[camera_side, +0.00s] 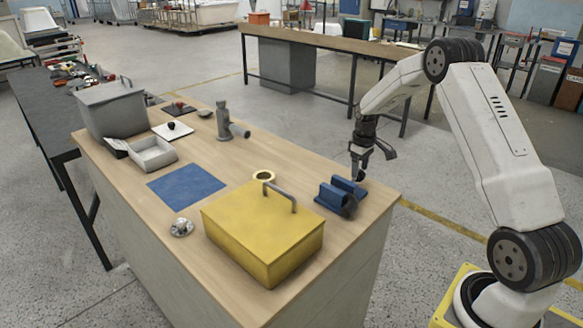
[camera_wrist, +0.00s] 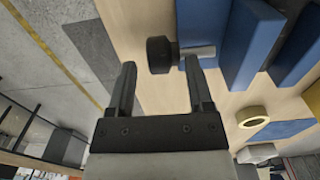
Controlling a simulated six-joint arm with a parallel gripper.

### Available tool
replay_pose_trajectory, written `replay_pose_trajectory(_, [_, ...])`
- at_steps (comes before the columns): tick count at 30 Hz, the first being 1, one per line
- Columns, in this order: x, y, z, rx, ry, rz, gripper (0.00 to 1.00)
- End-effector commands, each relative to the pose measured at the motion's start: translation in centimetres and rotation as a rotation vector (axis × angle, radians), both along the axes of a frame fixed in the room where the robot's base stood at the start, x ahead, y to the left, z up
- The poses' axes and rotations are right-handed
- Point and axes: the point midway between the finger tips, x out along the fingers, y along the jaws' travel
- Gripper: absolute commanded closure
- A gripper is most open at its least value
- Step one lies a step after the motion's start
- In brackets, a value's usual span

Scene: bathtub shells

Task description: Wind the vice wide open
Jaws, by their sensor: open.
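The blue vice (camera_side: 334,198) stands near the right corner of the wooden bench, with a gap between its upright blue jaws. In the wrist view its blue jaws (camera_wrist: 252,40) fill the upper right. A black round knob (camera_wrist: 160,55) on a short metal screw sticks out from the vice there. My gripper (camera_side: 374,166) is above the bench edge beside the vice, open and empty. In the wrist view my gripper's fingers (camera_wrist: 161,72) point toward the knob, which appears between and just beyond their tips. I cannot tell the exact distance, but no contact shows.
A yellow box (camera_side: 250,228) with a raised handle stands close to the vice. A brass ring (camera_side: 264,176) lies behind it, with a blue mat (camera_side: 186,186) further left. A grey fitting (camera_side: 228,125) stands at the back. The bench edge is under my gripper.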

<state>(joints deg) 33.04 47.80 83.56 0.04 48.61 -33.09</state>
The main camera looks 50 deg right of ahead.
Motion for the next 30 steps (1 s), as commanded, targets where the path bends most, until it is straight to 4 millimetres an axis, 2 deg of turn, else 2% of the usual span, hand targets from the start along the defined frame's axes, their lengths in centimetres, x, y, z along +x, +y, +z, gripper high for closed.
replay_pose_trajectory(7, [0.0,0.0,-2.1,0.0,-0.001,0.0,0.34])
replay_pose_trajectory(17, [0.0,0.0,-2.4,-0.001,-0.001,0.0,0.34])
replay_pose_trajectory(18, [0.0,0.0,-2.4,-0.001,-0.001,0.0,0.37])
replay_pose_trajectory(24, [0.0,-0.1,-2.4,-0.002,-0.003,0.0,1.0])
replay_pose_trajectory(30, [0.0,-0.3,-2.4,-0.005,-0.009,-0.001,1.0])
